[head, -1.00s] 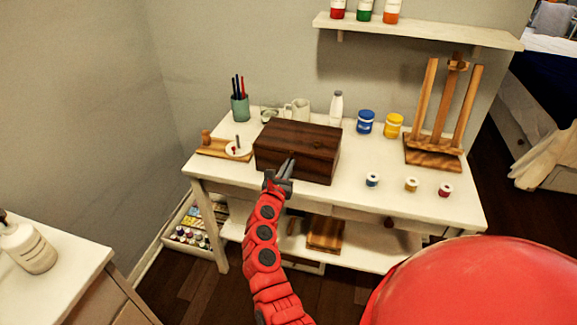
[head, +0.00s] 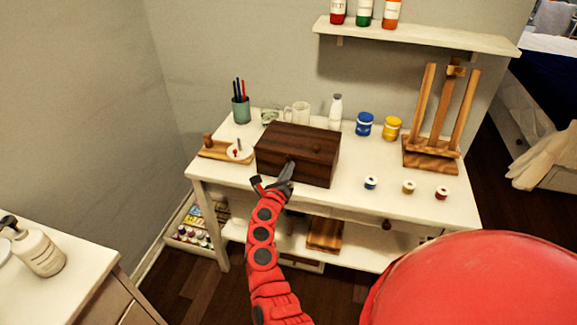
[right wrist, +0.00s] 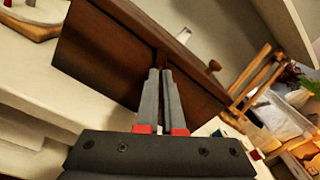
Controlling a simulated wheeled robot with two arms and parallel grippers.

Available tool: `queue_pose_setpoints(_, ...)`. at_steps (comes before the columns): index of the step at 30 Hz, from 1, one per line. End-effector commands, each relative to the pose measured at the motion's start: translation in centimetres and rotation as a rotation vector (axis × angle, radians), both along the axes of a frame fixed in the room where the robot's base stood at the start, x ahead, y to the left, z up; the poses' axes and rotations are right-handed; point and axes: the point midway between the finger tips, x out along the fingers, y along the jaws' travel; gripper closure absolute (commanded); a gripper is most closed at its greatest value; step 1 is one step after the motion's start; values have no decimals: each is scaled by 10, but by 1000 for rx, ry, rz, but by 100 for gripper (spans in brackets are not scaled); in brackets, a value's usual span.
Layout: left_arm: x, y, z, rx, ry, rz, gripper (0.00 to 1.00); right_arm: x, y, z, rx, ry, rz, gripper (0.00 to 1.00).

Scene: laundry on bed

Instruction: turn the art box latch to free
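The art box (head: 298,150) is a dark brown wooden box with its lid down, standing on the white table. It also shows tilted in the right wrist view (right wrist: 105,55). The latch (right wrist: 161,57) is a small brown piece on the box front, mostly hidden by my fingertips. My right gripper (head: 288,168) is at the front face of the box. In the right wrist view its grey fingers (right wrist: 161,72) are nearly together, with the latch between their tips. My left gripper is not in view.
A wooden tray (head: 212,150) with a small dish lies left of the box. A brush cup (head: 241,110), a white mug (head: 300,112) and a white bottle (head: 336,110) stand behind. Paint jars (head: 364,124) and an easel (head: 432,155) are right.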

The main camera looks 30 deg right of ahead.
Motion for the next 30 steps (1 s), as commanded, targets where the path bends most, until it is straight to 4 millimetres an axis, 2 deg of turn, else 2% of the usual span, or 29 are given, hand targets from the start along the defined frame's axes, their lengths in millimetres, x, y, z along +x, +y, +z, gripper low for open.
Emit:
queue_pose_setpoints(21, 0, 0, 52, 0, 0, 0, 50, 1, 1, 3, -412, 533, 1, 100)
queue_pose_setpoints(30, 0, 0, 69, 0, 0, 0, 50, 1, 2, 0, -544, 702, 4, 100)
